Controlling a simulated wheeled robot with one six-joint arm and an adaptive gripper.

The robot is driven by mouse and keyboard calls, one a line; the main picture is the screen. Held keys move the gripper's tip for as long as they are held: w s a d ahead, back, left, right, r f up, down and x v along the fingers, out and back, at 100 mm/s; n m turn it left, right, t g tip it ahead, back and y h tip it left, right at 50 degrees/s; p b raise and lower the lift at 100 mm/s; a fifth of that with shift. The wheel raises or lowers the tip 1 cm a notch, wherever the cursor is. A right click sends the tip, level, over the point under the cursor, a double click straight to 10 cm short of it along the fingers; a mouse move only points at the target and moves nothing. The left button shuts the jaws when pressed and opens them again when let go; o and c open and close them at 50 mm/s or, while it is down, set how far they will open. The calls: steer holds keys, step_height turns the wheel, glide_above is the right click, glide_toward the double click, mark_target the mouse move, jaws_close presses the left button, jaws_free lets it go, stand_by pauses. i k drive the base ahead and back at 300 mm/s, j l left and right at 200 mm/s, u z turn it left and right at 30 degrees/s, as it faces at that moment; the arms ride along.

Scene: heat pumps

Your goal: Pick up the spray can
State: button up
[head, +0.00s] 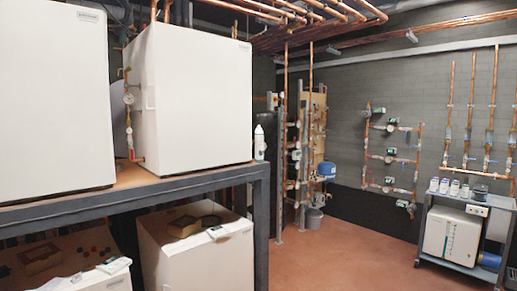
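A slim white can with a small dark marking low on its side, which looks like the spray can (259,143), stands upright near the right end of the grey metal rack's upper shelf (205,182). It is beside the right side of a large white heat pump unit (190,95), close to the shelf's corner. It is small in the picture and its label cannot be read. My gripper is not in view.
Another white unit (55,95) fills the left of the shelf. Below are more white units (195,262) with small boxes on top. A wheeled cart (465,205) with several containers stands at the right. The reddish floor (350,245) between is clear. Copper pipes line the back wall.

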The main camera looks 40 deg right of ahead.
mark_target(258, 132)
steer(key=i+l+z, duration=0.45)
steer(key=i+l, duration=1.15)
